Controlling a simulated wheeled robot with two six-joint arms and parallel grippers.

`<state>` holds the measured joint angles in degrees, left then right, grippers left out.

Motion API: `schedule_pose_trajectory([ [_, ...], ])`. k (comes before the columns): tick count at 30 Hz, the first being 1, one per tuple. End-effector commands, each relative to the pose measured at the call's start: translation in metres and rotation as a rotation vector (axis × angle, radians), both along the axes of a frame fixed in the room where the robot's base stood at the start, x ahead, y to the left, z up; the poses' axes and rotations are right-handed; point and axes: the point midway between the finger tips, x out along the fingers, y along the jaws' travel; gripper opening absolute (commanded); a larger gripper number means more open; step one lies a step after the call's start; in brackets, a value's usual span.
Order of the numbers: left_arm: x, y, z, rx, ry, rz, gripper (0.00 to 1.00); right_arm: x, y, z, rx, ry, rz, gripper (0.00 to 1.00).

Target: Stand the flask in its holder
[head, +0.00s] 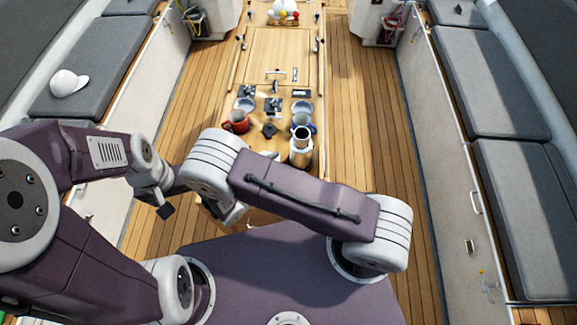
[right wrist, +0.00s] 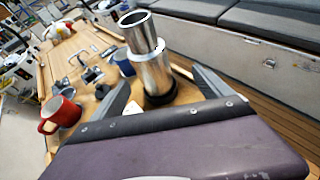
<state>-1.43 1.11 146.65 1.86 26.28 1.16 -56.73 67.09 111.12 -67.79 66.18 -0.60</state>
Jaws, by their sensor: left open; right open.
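The flask (head: 300,153) is a shiny silver cylinder with a narrower top, upright near the front right of the wooden cockpit table. In the right wrist view the flask (right wrist: 150,62) stands ahead, between the lines of my open right gripper (right wrist: 160,78). The fingers look apart from it. A dark ring shows around its foot; I cannot tell if this is the holder or part of the flask. My right gripper is mostly hidden behind my arm in the head view. My left gripper (head: 158,200) is open and empty, left of the table's near end.
A red mug (head: 236,121) stands left of the flask and a blue mug (head: 309,123) just behind it. Round grey rings (head: 245,104) and dark fittings lie farther back. Cushioned benches (head: 520,180) line both sides; a white cap (head: 68,83) lies on the left one.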

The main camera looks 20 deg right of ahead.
Motion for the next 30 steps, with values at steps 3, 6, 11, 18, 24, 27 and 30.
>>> schedule_pose_trajectory([
  [3,0.0,0.0,0.0,0.0,0.0,0.0,0.93,-0.023,-0.043,0.025,0.19,-0.007,-0.359,0.89],
  [6,0.0,0.0,0.0,0.0,0.0,0.0,0.93,-0.061,-0.071,0.047,0.461,-0.063,-0.807,0.89],
  [11,0.0,0.0,0.0,0.0,0.0,0.0,0.93,-0.09,-0.071,0.082,0.939,-0.311,-1.446,0.89],
  [18,0.0,0.0,0.0,0.0,0.0,0.0,0.93,-0.077,-0.076,0.117,1.312,-0.65,-1.845,0.89],
  [24,0.0,0.0,0.0,0.0,0.0,0.0,0.93,-0.075,-0.076,0.119,1.335,-0.674,-1.868,0.89],
  [27,0.0,0.0,0.0,0.0,0.0,0.0,0.93,-0.075,-0.076,0.119,1.334,-0.673,-1.868,0.89],
  [30,0.0,0.0,0.0,0.0,0.0,0.0,0.93,-0.075,-0.076,0.119,1.334,-0.672,-1.866,0.89],
])
